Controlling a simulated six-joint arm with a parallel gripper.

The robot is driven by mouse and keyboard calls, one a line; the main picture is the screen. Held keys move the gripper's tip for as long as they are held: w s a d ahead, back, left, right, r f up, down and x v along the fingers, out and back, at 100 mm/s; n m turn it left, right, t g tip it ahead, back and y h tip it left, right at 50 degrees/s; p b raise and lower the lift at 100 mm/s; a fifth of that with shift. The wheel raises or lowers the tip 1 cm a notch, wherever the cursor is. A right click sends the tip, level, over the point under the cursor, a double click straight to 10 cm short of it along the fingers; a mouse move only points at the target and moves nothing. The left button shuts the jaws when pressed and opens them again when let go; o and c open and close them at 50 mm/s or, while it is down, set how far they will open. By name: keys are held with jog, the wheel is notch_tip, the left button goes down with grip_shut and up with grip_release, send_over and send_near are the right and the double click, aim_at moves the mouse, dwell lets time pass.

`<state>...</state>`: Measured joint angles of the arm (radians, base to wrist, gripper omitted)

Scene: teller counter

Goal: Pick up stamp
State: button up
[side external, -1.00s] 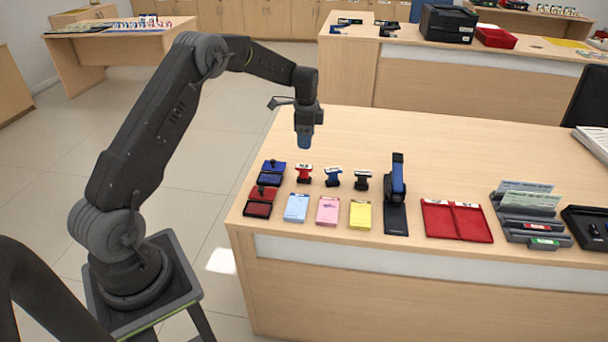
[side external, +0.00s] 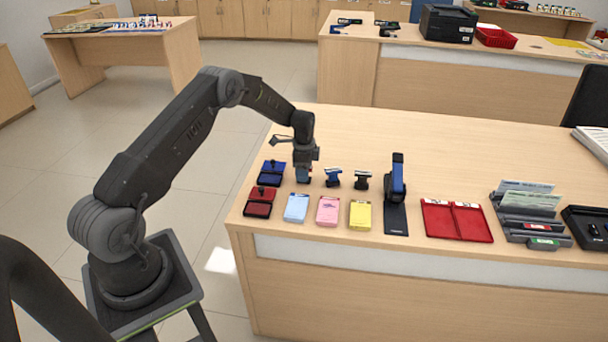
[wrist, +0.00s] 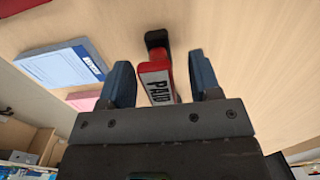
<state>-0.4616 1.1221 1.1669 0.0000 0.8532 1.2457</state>
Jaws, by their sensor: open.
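A red stamp (wrist: 159,84) with a white "PAID" label stands on the counter, seen in the wrist view between my gripper's two blue fingers. My gripper (wrist: 163,82) is open, with a gap on each side of the stamp's red top. In the side view my gripper (side external: 303,176) is low over the counter and hides most of the red stamp. A blue stamp (side external: 333,178) and a black stamp (side external: 362,180) stand in a row to its right.
Blue (side external: 271,173) and red (side external: 261,202) ink pads lie left of my gripper. Blue (side external: 296,208), pink (side external: 327,211) and yellow (side external: 360,214) pads lie in front. A large blue-handled stamper (side external: 397,185) and red tray (side external: 456,221) are farther right. The counter behind is clear.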

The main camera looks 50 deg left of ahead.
jog(key=shift+f, duration=0.7)
jog(key=shift+c, duration=0.3)
jog(key=c, duration=1)
jog(key=shift+o, duration=0.2)
notch_tip(320, 180, up, 5)
jog(key=shift+s+a+f, duration=0.15)
jog(key=s+a+r, duration=0.6)
jog(key=s, duration=0.3)
jog(key=shift+a+r, duration=0.2)
jog(key=shift+a, duration=0.2)
